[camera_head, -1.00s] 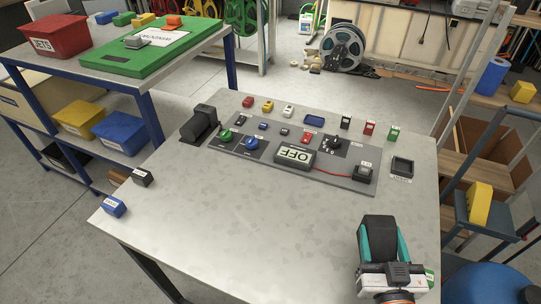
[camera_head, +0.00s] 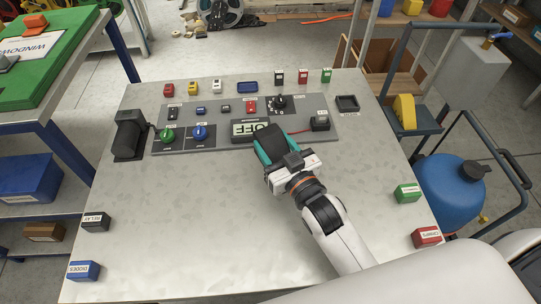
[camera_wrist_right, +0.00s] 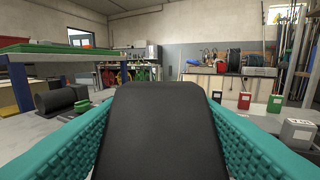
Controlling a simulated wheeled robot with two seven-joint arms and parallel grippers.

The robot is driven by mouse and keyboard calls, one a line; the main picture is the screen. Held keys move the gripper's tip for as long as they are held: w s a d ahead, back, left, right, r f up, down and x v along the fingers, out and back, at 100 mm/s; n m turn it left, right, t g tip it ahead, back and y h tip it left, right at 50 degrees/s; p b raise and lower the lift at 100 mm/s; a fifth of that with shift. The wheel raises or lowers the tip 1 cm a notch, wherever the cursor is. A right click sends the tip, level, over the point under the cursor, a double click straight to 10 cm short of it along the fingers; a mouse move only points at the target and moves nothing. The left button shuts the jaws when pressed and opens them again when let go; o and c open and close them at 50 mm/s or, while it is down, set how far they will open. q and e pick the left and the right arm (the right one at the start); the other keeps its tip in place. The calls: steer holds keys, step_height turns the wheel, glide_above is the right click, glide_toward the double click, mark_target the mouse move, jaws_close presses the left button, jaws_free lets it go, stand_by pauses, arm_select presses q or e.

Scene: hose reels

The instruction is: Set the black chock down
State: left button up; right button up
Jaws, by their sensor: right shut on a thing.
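My left gripper is not in view.
The grey panel (camera_head: 350,140) carries a black dial, green and blue knobs and small blocks. A black roller-like part (camera_head: 130,130) stands at its left. Green (camera_head: 408,193) and red (camera_head: 427,237) blocks lie at the right edge. The table's front left is mostly clear.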

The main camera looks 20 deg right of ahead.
mark_target(273, 159)
steer(key=shift+a+f, duration=0.1)
steer(key=shift+f, duration=2.05)
steer(key=shift+f+b, duration=0.15)
steer(key=shift+b, duration=0.15)
steer(key=o, duration=1.3)
